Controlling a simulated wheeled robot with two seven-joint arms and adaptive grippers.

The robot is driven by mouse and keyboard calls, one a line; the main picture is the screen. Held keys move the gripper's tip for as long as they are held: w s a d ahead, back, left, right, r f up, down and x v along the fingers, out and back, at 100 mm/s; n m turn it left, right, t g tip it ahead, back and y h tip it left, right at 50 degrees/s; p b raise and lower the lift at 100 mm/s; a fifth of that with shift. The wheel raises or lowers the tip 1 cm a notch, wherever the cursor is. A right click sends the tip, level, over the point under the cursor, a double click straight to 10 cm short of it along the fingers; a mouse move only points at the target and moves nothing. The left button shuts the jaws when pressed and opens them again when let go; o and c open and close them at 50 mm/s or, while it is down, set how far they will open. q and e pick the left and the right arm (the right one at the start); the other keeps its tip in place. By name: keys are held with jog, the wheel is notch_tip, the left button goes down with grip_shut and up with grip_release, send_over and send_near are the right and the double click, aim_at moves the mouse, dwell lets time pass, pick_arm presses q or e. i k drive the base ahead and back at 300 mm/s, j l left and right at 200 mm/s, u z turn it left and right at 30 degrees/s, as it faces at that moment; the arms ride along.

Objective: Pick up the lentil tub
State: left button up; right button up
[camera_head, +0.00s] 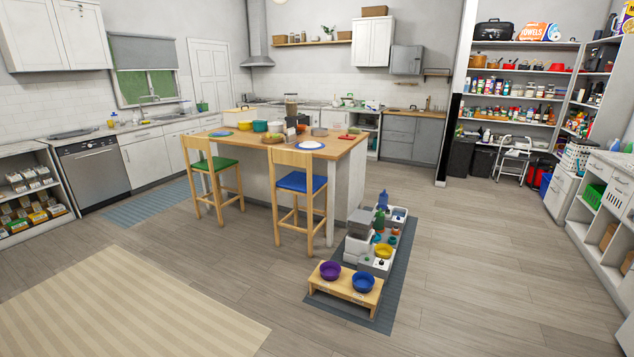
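I cannot pick out a lentil tub for certain at this distance. Small tubs and packets (32,178) sit on the low open shelves at the far left, too small to read. Many jars and tins (510,88) stand on the pantry shelves at the upper right, also unreadable. A few jars (303,37) stand on the wooden wall shelf at the back. Neither of my grippers is in view.
A kitchen island (345,153) with a green-seated stool (214,165) and a blue-seated stool (298,182) stands mid-room. A wooden pet bowl stand (345,292) sits on a grey mat (396,275). Floor is clear at right; a striped rug (130,305) lies front left.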

aim_at(354, 131)
jog(key=i+l+z, duration=0.3)
jog(key=z, duration=0.15)
jog(key=i+l+z, duration=0.2)
jog(key=i+z, duration=0.25)
jog(key=i+l+z, duration=0.15)
jog(key=i+z, duration=0.65)
jog(key=i, duration=1.6)
jog(key=i+u, duration=0.45)
jog(key=i, duration=0.4)
jog(key=i+l+u, duration=0.2)
jog(key=i, duration=0.6)
jog(key=i+j, duration=0.1)
jog(key=i, duration=1.55)
